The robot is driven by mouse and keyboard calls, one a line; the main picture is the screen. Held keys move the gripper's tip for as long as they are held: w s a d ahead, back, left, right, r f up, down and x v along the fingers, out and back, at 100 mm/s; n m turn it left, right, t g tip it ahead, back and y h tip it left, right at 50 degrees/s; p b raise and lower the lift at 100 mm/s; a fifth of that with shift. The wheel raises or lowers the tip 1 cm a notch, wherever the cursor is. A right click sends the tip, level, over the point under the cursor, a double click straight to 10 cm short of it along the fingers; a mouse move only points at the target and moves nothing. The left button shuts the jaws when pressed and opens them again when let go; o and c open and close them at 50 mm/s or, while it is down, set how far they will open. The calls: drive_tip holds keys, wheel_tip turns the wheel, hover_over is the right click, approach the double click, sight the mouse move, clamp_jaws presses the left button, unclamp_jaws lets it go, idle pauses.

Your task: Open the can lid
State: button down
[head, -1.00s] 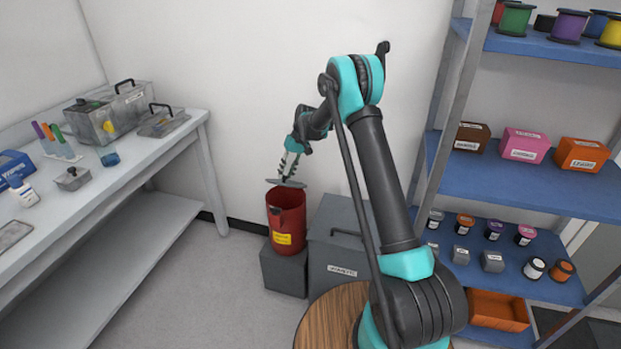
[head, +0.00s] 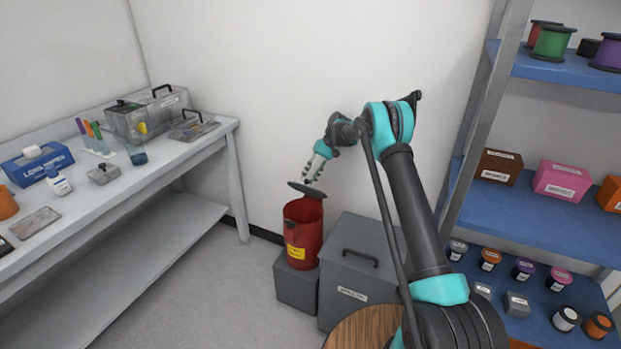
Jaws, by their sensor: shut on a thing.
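The red can (head: 306,232) with a yellow label stands on a grey block beside the grey bin. Its mouth shows open at the top. The dark round lid (head: 306,190) is above the can's mouth, tilted, and appears apart from most of the rim. My gripper (head: 311,179) is at the lid's top and is shut on it. The fingertips and the exact grip point are too small to make out. Whether the lid's back edge touches the can cannot be told.
A grey lidded bin (head: 355,275) stands right of the can, with a round wooden top (head: 362,330) in front. A workbench (head: 190,150) with boxes and bottles is at left. Blue shelves (head: 535,215) are at right. The floor (head: 200,290) left of the can is clear.

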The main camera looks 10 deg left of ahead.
drive_tip(key=c, duration=1.2)
unclamp_jaws()
wheel_tip(320, 180, up, 10)
